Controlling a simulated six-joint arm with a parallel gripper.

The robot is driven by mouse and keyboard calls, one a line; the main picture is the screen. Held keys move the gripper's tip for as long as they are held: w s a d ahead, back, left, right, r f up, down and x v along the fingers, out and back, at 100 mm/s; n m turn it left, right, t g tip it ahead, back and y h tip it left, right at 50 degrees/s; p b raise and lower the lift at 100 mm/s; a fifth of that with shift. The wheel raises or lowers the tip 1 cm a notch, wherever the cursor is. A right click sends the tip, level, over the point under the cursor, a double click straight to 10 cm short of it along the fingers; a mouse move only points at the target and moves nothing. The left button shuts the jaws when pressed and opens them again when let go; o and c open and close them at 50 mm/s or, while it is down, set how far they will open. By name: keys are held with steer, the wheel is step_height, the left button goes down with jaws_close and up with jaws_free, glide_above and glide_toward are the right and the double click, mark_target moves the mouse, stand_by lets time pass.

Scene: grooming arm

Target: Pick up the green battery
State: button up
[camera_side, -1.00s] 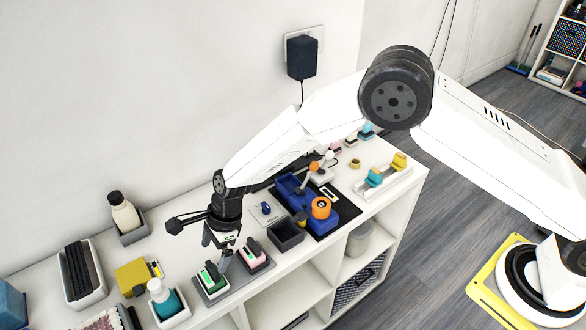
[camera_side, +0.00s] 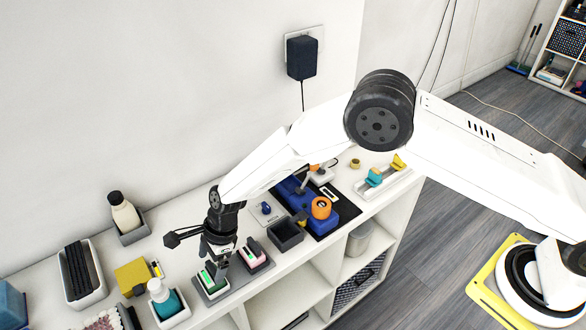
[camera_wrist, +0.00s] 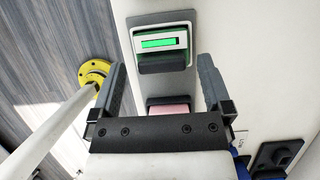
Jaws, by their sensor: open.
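The green battery (camera_wrist: 158,43) is a green bar on a white-and-dark block in a grey tray, near the top of the wrist view. In the side view the green battery (camera_side: 208,279) sits in the left slot of the tray on the white shelf top, partly behind my gripper. My gripper (camera_side: 216,271) is right at it, pointing down. In the wrist view my gripper (camera_wrist: 160,75) is open, with its fingers apart to the left and right and nothing held. A pink battery (camera_wrist: 168,108) shows between the fingers, partly hidden by the gripper body.
The pink battery's slot (camera_side: 254,256) lies just right of the green one. A dark open box (camera_side: 286,235) and blue holder (camera_side: 325,214) stand farther right. A teal bottle (camera_side: 165,302) in a white tray stands close on the left.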

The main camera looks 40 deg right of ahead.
mark_target(209, 268)
steer(key=shift+x, duration=2.1)
steer(key=shift+w, duration=0.1)
steer(key=c, duration=1.1)
steer(key=shift+o, duration=0.2)
steer(key=shift+r, duration=0.2)
